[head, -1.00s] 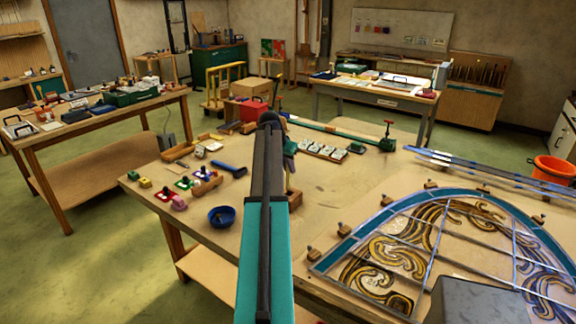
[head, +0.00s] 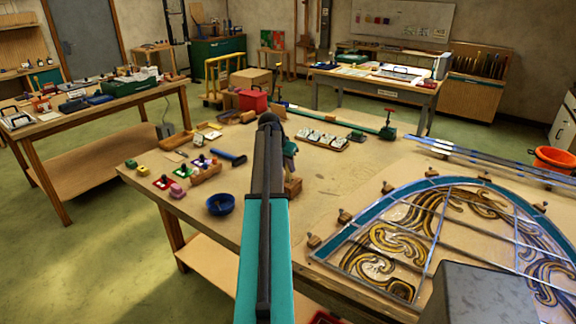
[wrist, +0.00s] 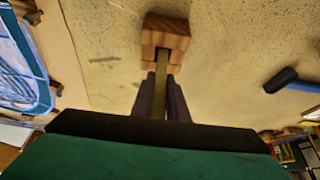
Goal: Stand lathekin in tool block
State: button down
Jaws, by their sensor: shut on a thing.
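The tool block (wrist: 166,24) is a small brown wooden block on the bench, at the top middle of the wrist view. In the head view the block (head: 294,186) shows just right of my arm, partly hidden by it. The lathekin (wrist: 161,85) is a thin, flat, yellowish-brown strip. My gripper (wrist: 161,97) has dark fingers shut on the lathekin, whose far end reaches the block. I cannot tell whether that end is inside a slot or only over the block. In the head view my gripper (head: 290,152) is mostly behind my arm, just above the block.
A blue bowl (head: 220,204) and a blue-handled hammer (head: 230,157) lie left of the block. Bare bench surrounds the block.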

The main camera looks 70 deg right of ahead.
jog(key=shift+f, duration=0.1)
jog(key=c, duration=1.7)
grip_release()
jog(key=shift+o, duration=0.2)
jog(key=b+v, duration=0.4)
jog(key=v, duration=0.9)
jog(key=shift+a+r, duration=0.2)
jog(key=shift+r, duration=0.15)
